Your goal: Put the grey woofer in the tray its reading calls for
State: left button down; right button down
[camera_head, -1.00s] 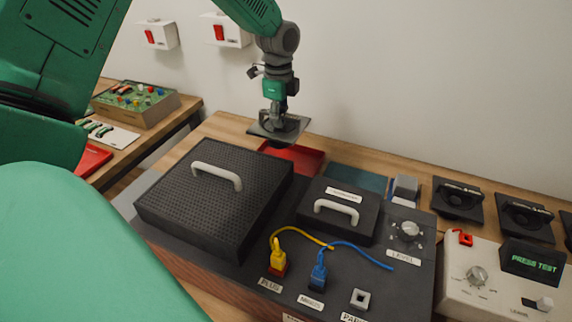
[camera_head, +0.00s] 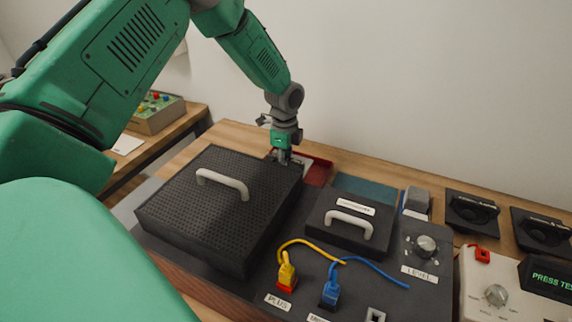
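My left gripper (camera_head: 283,158) is lowered at the left end of the red tray (camera_head: 319,172), behind the black perforated box. Its fingertips are small and partly hidden, so I cannot tell whether they are open or shut. A pale grey patch shows beside the fingers inside the tray; I cannot make out the grey woofer clearly there. A teal tray (camera_head: 362,188) lies to the right of the red one. The tester display (camera_head: 549,280) at the right edge shows "PRESS TEST", cut off by the frame. My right gripper is not in view.
The large perforated box (camera_head: 215,205) with a white handle stands in front of the red tray. A smaller black lid (camera_head: 348,222), yellow plug (camera_head: 287,272), blue plug (camera_head: 330,290) and level knob (camera_head: 426,246) are nearby. Black speakers (camera_head: 471,212) stand at right.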

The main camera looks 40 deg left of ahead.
pick_arm(q)
jog(key=shift+w+f, duration=0.1)
jog(key=shift+f, duration=0.1)
jog(key=shift+d+r, duration=0.25)
jog(key=shift+d, duration=0.35)
jog(key=shift+d+f, duration=0.1)
jog(key=shift+d, duration=0.2)
jog(key=shift+a+f, duration=0.1)
jog(key=shift+f, duration=0.05)
jog(key=c, duration=1.7)
grip_release()
jog(key=shift+a+f, duration=0.2)
jog(key=shift+a, duration=0.15)
jog(key=shift+a+f, duration=0.1)
jog(key=shift+a, duration=0.2)
jog(key=shift+d+r, duration=0.2)
jog(key=shift+r, duration=0.15)
notch_tip(320, 180, up, 12)
jog(key=shift+f+p, duration=0.15)
jog(key=shift+p, duration=0.25)
jog(key=shift+d+r, duration=0.1)
jog(key=shift+r, duration=0.25)
